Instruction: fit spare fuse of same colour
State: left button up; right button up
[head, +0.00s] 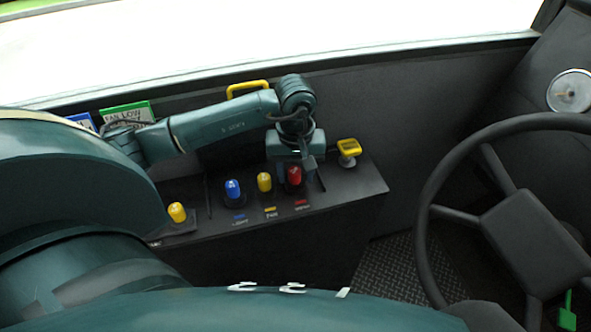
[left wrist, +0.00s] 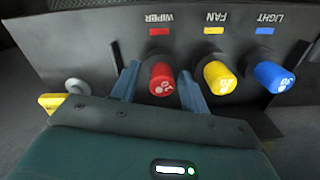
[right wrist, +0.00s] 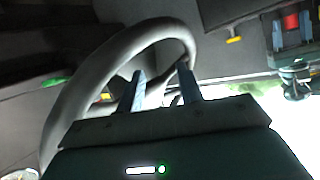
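The panel (head: 330,195) carries a blue fuse (head: 233,190) at LIGHT, a yellow fuse (head: 264,182) at FAN and a red fuse (head: 295,176) at WIPER. The left wrist view shows them as red (left wrist: 161,80), yellow (left wrist: 219,77) and blue (left wrist: 272,76), upright in a row. Another yellow fuse (head: 177,212) stands apart at the panel's left. My left gripper (left wrist: 160,85) is open, its fingers on either side of the red fuse with small gaps. My right gripper (right wrist: 163,85) is open and empty near the steering wheel.
A yellow-topped lever (head: 348,148) stands right of the fuses. A green sign (head: 128,113) reading FAN LOW and a blue sign (head: 82,122) stand behind the panel, with a yellow handle (head: 247,88). The steering wheel (head: 430,210) fills the right side.

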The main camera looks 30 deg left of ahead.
pick_arm(q)
jog(key=shift+o, duration=0.2)
jog(key=shift+a, duration=0.1)
pick_arm(e)
jog(key=shift+s+f, duration=0.25)
jog(key=shift+f, duration=0.1)
pick_arm(q)
jog(key=shift+w+r, duration=0.1)
jog(key=shift+r, duration=0.45)
notch_tip(320, 180, up, 12)
jog(key=p, duration=0.1)
pick_arm(e)
jog(key=shift+t, duration=0.4)
jog(key=r, duration=0.2)
jog(key=d+r, duration=0.1)
jog(key=r, duration=0.1)
jog(key=shift+s+r, duration=0.1)
jog(key=shift+r, duration=0.2)
